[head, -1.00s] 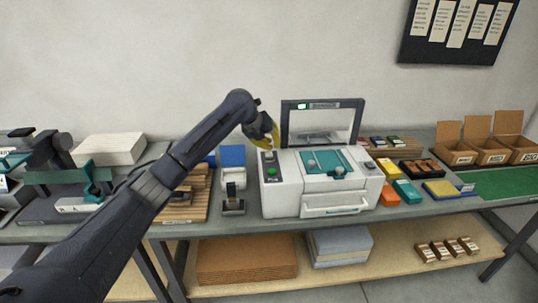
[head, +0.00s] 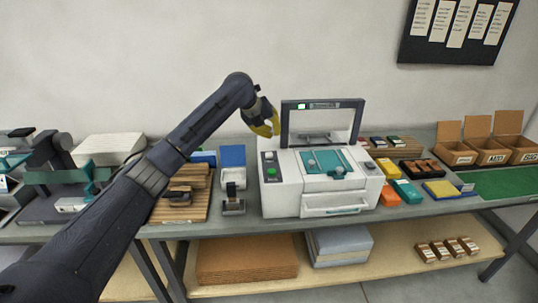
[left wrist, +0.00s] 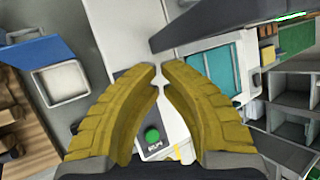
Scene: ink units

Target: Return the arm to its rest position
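My left arm comes in from the lower left in the head view. Its yellow-fingered left gripper (head: 268,130) hangs in the air above the left rear of the white machine (head: 335,203), apart from it. In the left wrist view the two fingers (left wrist: 160,68) curve together, with only a narrow gap at the tips and nothing held. The green button (left wrist: 152,135) marked RUN shows between the fingers; it also shows in the head view (head: 271,173). The machine's framed lid (head: 322,104) stands raised above a teal plate (head: 322,161). My right gripper is out of view.
Left of the machine are a small white-and-dark stand (head: 233,183), a blue block (head: 232,155) and wooden slats (head: 186,207). Colored pads and open cardboard boxes (head: 492,152) lie to the right. The air before the wall is clear.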

